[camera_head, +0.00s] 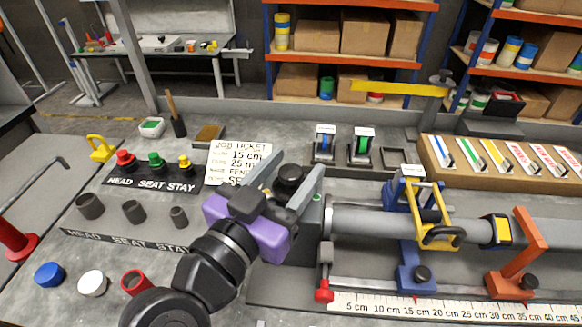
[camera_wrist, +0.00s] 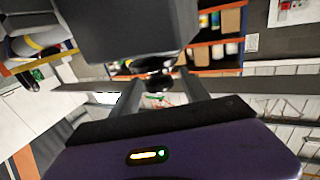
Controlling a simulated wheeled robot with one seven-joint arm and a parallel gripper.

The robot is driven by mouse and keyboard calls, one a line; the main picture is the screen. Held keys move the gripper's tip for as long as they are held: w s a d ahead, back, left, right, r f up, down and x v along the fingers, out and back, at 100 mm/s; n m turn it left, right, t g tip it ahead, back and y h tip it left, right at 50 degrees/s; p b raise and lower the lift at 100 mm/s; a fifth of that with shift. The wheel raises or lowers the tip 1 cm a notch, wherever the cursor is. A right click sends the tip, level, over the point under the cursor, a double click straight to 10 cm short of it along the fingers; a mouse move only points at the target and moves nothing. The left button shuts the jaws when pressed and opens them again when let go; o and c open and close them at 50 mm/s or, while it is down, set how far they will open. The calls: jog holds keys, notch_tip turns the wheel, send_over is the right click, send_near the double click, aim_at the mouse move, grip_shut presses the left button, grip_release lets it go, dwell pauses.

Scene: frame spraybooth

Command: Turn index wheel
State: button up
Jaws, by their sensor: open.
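A dark round knob (camera_head: 289,175), which looks like the index wheel, sits near the left end of the long grey tube (camera_head: 375,222). No label on it is legible. My gripper (camera_head: 299,161) is open, with one grey finger on each side of the knob in the head view. In the wrist view a dark rounded part (camera_wrist: 158,80) shows between the two fingers, partly hidden by a dark block of my wrist. I cannot tell whether either finger touches the knob.
A yellow clamp (camera_head: 432,222) and an orange bracket (camera_head: 518,250) stand along the tube, above a white ruler (camera_head: 455,308). A job ticket (camera_head: 237,162) and coloured knobs on a black strip (camera_head: 152,181) lie left. Loose caps (camera_head: 92,283) lie front left.

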grip_shut()
jog(key=shift+y, duration=0.3)
jog(key=n+y, duration=0.2)
jog(key=n+t+y, duration=0.1)
jog(key=y, duration=0.2)
jog(key=shift+d+n+t, duration=0.15)
jog(key=shift+n+t, duration=0.15)
jog(key=shift+n, duration=0.1)
jog(key=n+y+p, duration=0.1)
jog(key=n+y, duration=0.1)
jog(key=y, duration=0.2)
jog(key=n+g+y+p, duration=0.1)
jog(key=n+y+p, duration=0.1)
jog(key=n+y, duration=0.1)
jog(key=shift+r+y, duration=0.1)
jog(key=shift+y, duration=0.3)
jog(key=shift+n+g+y+p, duration=0.3)
jog(key=shift+n+g+y, duration=0.8)
jog(key=shift+y, duration=0.8)
jog(key=shift+n+g+y+b, duration=0.3)
jog(key=shift+n+y+b, duration=0.15)
jog(key=shift+n+y, duration=0.3)
jog(key=shift+n+g+y+b, duration=0.35)
jog(key=shift+n+g+y, duration=0.15)
jog(key=shift+n+y, duration=0.05)
